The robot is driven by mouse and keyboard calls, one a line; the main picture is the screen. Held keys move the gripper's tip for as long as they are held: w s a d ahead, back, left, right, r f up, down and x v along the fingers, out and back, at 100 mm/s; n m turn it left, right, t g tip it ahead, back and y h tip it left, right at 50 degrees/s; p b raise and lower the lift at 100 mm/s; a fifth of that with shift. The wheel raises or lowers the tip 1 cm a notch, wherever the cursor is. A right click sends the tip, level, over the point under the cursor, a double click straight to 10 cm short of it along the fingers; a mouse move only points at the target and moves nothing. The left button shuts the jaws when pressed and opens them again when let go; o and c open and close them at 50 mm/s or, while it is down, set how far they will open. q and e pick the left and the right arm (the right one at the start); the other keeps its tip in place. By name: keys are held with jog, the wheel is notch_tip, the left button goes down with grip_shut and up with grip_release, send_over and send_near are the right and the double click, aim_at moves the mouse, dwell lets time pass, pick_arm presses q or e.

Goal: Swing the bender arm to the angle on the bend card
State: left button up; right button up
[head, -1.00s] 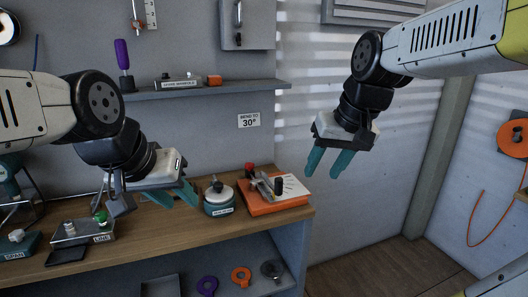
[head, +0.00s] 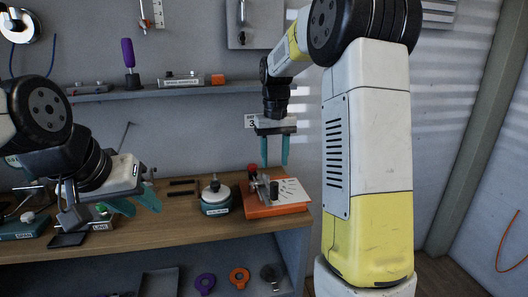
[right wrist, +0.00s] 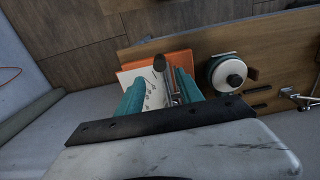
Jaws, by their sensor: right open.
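The bender (head: 276,206) is an orange base with a white angle-marked plate, near the right end of the bench. Its arm (head: 263,187) is a metal bar with a black knob (right wrist: 159,62) at its end and a red knob (head: 252,168) behind. The bend card (head: 250,121) on the back wall is partly covered by my right gripper; earlier it read 30°. My right gripper (head: 274,163) points down above the bender, open and empty. In the right wrist view its fingers (right wrist: 160,88) straddle the bender arm, apart from it. My left gripper (head: 150,205) hangs over the bench's left part, fingers apart.
A round teal-and-white device (head: 215,198) stands left of the bender. A tray with a green knob (head: 101,209) sits under my left gripper. A shelf (head: 170,92) runs along the wall above. A lower shelf holds rings (head: 240,277).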

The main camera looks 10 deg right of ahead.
aim_at(274, 180)
notch_tip(274, 180, down, 8)
jog(key=shift+r, duration=0.25)
dwell(0.4)
grip_shut()
